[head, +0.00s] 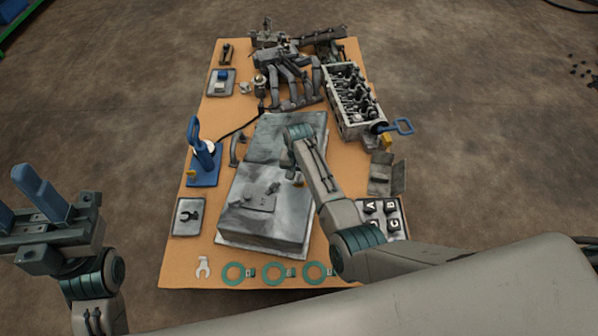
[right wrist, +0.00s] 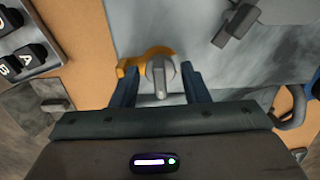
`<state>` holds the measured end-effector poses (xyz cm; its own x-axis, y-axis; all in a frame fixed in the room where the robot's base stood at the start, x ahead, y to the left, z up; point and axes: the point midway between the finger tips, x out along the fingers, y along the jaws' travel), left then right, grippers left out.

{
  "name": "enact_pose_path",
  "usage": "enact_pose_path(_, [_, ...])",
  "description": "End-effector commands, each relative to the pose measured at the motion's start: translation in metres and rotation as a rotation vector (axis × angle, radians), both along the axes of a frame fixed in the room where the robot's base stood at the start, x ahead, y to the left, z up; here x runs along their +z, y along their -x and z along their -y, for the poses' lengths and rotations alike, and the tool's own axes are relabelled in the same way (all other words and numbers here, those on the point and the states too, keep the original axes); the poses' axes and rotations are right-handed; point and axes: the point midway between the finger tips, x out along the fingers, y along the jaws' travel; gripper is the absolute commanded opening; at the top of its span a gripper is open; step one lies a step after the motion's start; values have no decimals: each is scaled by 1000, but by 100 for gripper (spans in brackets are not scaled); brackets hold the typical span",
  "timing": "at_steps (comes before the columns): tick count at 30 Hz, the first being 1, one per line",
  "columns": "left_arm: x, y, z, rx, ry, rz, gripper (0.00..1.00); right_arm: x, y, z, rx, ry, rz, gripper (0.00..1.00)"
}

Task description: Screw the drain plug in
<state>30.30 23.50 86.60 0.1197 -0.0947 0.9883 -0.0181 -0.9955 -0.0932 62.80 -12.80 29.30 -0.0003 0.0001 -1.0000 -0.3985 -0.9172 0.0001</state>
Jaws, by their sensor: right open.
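My right gripper (right wrist: 160,76) is open in the right wrist view, its two blue fingers on either side of a grey rounded piece that looks like the drain plug (right wrist: 159,78). Gaps show between it and the fingers. An orange fitting (right wrist: 130,67) is right behind it, by the grey pan's (right wrist: 180,25) edge. How far the plug is seated cannot be told. In the head view the pan (head: 246,225) lies mid-board; my right wrist (head: 300,133) is over it, and my arm hides the plug area. My left gripper (head: 22,200) is raised at the left, blue fingers apart, empty.
Floor around the board is mostly clear.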

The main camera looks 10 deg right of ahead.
Motion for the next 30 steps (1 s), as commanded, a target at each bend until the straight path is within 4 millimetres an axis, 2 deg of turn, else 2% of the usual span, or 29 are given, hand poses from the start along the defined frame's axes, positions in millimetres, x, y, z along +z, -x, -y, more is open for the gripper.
enact_pose_path(8, [0,0,0,0,0,1,43,-1,0,0,0,0,0,41])
enact_pose_path(13, [0,0,0,0,1,1,43,-1,0,0,0,0,0,10])
enact_pose_path(14, [0,0,0,0,1,1,43,-1,0,0,0,0,0,6])
enact_pose_path(20, [9,0,0,0,1,2,43,2,0,0,-82,1,-1,6])
enact_pose_path(30, [28,1,0,0,1,5,43,0,1,0,-498,1,-3,6])
